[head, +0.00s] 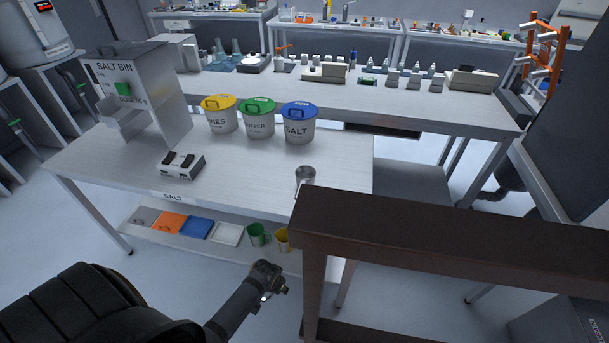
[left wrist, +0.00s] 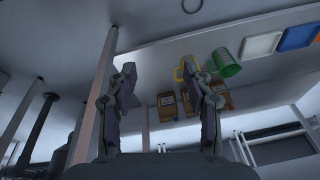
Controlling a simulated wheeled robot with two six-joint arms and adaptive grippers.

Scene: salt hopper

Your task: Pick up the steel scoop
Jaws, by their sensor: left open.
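The steel scoop (head: 305,176) appears as a small grey metal cup with a handle, on the table top near its front right edge. My left gripper (head: 270,282) is low in front of the table, below and left of the scoop and apart from it. In the left wrist view my left gripper (left wrist: 162,68) has its two fingers spread with nothing between them. A thin dark ring at the top edge of that view may be part of the scoop; I cannot tell. My right gripper is not in view.
A dark brown beam frame (head: 450,220) stands right of my left gripper, close to the scoop. The lower shelf holds a green cup (head: 258,234), a yellow cup (head: 282,239) and flat trays. Lidded buckets (head: 298,125) and the salt bin (head: 145,85) stand farther back. The table front is clear.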

